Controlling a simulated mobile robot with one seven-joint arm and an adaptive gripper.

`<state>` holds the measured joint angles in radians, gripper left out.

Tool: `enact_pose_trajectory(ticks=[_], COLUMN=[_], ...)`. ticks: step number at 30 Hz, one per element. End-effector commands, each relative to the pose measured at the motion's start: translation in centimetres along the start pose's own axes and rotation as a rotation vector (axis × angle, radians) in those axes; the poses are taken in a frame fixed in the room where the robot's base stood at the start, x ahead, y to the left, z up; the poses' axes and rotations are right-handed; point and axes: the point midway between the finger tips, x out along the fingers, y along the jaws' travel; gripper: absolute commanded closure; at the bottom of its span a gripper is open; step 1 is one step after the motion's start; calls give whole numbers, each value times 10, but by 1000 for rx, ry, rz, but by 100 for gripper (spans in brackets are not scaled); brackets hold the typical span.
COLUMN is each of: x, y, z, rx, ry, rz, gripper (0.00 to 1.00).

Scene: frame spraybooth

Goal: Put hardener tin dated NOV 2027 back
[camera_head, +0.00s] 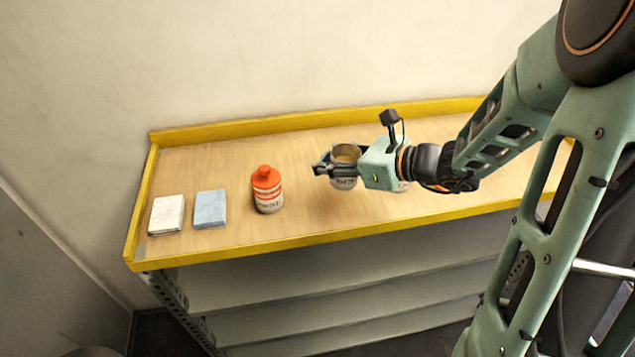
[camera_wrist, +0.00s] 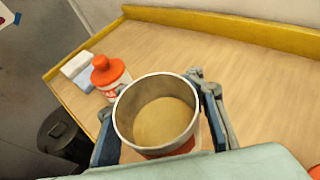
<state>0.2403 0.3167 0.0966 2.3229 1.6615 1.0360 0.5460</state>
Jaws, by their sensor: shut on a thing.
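My gripper (camera_head: 326,172) is shut around a round metal tin (camera_head: 344,184) above the right-middle of the bench. In the wrist view the same tin (camera_wrist: 155,122) is upright between the two fingers, its top facing the camera, with a tan inside and a bit of red low on its outer side. Dark marks show on its side in the head view, but no date is legible. I cannot tell whether its base touches the bench. A bottle with an orange cap (camera_head: 267,190) stands upright to the left, apart from my gripper; its label is too small to read.
The wooden bench top (camera_head: 225,165) has a raised yellow rim. A white block (camera_head: 167,215) and a blue-grey block (camera_head: 210,209) lie at its left end. A pale object (camera_head: 403,187) shows partly behind my gripper. A dark bin (camera_wrist: 62,138) stands on the floor.

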Motion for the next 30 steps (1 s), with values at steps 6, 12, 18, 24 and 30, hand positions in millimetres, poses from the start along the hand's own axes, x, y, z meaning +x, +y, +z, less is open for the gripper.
enact_pose_trajectory(ticks=[6, 12, 18, 24, 30], x=[26, 35, 48, 50, 51], y=[-10, -13, -15, -16, -15], z=[-17, -23, -46, -52, -52], rx=[-1, -1, 1, -1, -1], ry=[-1, 0, 0, -1, -1], rz=[0, 1, -1, -1, -1], gripper=[100, 100, 100, 100, 100])
